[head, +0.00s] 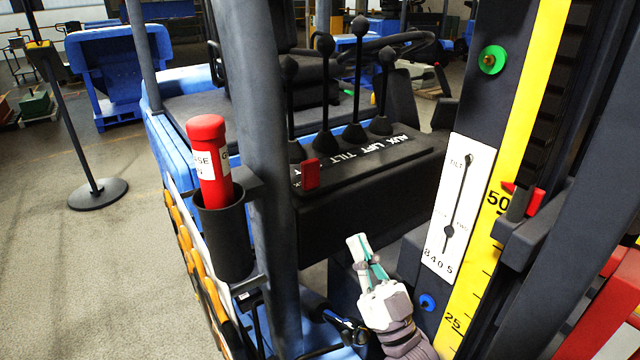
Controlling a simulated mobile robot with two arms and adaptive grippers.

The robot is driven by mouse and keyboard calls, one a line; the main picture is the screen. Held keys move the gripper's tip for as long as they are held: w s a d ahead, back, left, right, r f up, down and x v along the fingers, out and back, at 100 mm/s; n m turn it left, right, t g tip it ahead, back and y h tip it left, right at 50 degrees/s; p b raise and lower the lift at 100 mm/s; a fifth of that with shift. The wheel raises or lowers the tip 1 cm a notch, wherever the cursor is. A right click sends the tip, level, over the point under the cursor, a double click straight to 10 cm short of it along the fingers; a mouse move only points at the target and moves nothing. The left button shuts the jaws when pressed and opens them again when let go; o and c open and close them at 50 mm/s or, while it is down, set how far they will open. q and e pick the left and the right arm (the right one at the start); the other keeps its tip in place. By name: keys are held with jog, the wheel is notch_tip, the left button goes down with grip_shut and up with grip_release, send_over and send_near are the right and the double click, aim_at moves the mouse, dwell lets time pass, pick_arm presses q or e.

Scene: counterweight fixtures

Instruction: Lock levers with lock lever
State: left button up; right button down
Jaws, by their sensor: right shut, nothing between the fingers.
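Several black levers with round knobs (326,90) stand in a row on a dark console (370,195) marked AUX, LIFT and TILT. A small red lever (311,174), which looks like the lock lever, sits at the console's near left corner, upright. My right gripper (358,246) is below and to the right of the red lever, in front of the console's lower face. It is shut and empty, apart from the levers. My left gripper is not in view.
A dark post (262,150) stands just left of the console, with a red cylinder (210,160) in a black holder (225,235) beside it. A mast with a yellow scale (490,230) and a white TILT plate (458,210) rises at right.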

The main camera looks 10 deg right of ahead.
aim_at(313, 164)
jog(key=p+x, duration=0.1)
jog(key=x, duration=0.3)
jog(key=w+f+p+x, duration=0.1)
jog(key=p+x, duration=0.1)
jog(key=x, duration=0.2)
jog(key=w+f+p+x, duration=0.1)
jog(key=p+x, duration=0.1)
jog(key=x, duration=0.3)
jog(key=shift+a+f, duration=0.15)
jog(key=shift+a, duration=0.2)
